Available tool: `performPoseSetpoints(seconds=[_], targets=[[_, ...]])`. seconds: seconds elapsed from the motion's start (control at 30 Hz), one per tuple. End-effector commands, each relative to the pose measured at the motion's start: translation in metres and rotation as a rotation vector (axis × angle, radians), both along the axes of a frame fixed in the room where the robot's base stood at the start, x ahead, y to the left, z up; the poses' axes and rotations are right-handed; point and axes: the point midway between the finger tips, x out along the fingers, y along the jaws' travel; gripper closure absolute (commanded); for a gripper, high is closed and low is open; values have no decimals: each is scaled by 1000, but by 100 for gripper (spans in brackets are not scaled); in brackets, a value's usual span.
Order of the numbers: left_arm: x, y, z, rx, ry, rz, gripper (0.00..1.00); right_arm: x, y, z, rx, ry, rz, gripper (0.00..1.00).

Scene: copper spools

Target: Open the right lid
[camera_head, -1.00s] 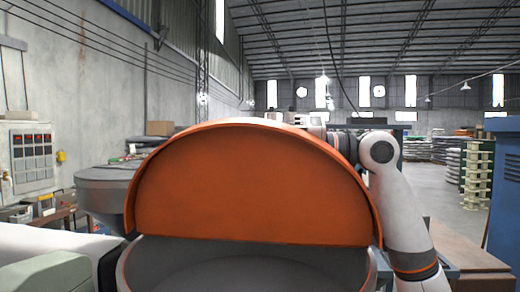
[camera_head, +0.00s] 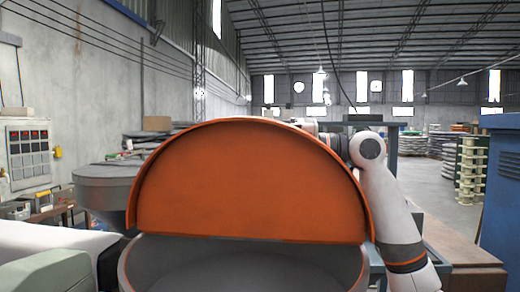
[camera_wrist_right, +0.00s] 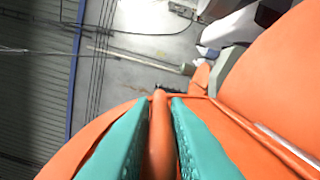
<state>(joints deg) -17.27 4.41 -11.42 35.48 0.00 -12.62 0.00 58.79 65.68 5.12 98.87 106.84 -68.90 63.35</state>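The orange half-round lid (camera_head: 245,185) stands raised, nearly upright, above a grey round drum (camera_head: 140,270) in the head view. The drum's inside shows below the lid's straight lower edge. My right arm comes in from the right and passes behind the lid, which hides its gripper there. In the right wrist view, the teal fingers of my right gripper (camera_wrist_right: 163,105) lie on both sides of an orange bar-like part of the lid (camera_wrist_right: 160,140) and appear closed on it. The lid's orange surface also spreads to the right there. My left gripper is not in view.
Another grey round drum (camera_head: 105,185) stands at the left. A control panel (camera_head: 28,155) hangs on the left wall. A blue cabinet (camera_head: 503,190) stands at the right edge. Pale spools (camera_head: 470,170) are stacked farther back, with open floor around them.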

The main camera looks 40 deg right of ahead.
Motion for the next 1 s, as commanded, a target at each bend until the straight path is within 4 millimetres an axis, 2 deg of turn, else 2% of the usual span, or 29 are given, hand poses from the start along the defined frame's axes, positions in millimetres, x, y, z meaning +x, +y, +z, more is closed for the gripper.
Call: performPoseSetpoints(seconds=[0.03,0.1,0.47,0.57,0.8,1.0], targets=[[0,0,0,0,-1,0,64,1,0,-2,-1,3,0,76],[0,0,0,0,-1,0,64,1,0,-1,-1,3,0,66],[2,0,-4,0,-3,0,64,-4,-3,-2,0,0,-1,66],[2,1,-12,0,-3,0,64,-13,-12,-4,-1,-1,-3,66],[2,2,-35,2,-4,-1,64,-52,-47,-5,1,0,-4,66],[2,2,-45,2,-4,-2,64,-78,-70,-3,2,1,-3,66]])
